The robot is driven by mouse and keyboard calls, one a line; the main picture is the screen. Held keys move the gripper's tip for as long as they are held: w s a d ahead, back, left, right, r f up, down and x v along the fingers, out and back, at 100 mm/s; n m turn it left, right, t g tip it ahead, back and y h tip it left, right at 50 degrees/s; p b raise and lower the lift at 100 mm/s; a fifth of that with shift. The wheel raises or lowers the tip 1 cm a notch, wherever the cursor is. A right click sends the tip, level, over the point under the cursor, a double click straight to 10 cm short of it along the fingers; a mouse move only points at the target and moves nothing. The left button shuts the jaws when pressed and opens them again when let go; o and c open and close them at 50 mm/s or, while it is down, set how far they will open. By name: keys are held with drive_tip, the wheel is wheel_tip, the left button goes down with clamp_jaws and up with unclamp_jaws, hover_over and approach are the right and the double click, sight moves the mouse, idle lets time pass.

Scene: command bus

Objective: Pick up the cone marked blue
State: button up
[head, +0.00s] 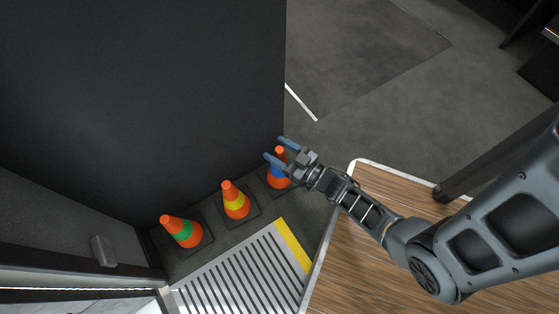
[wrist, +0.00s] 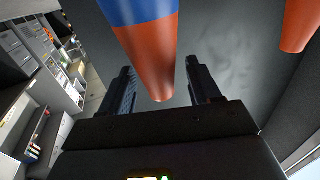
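Three orange cones on dark square bases stand in a row along the dark wall in the head view. The blue-banded cone (head: 279,172) is the rightmost, partly hidden by my gripper (head: 273,149). My gripper is open, with its two fingers spread at the height of the cone's top. In the wrist view, the blue-banded cone (wrist: 150,45) has its orange tip between the two fingers (wrist: 162,88), with space on either side. The yellow-banded cone (head: 236,201) stands in the middle and the green-banded cone (head: 181,231) at the left.
A dark wall panel (head: 140,90) rises right behind the cones. A ribbed step plate with a yellow edge (head: 245,272) lies in front of them. A wooden floor with a pale edge (head: 350,255) is under my arm. Another orange cone tip (wrist: 298,25) shows at the wrist view's right.

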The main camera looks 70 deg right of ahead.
clamp_jaws()
idle(0.3)
drive_tip(key=shift+r, duration=0.2)
idle(0.4)
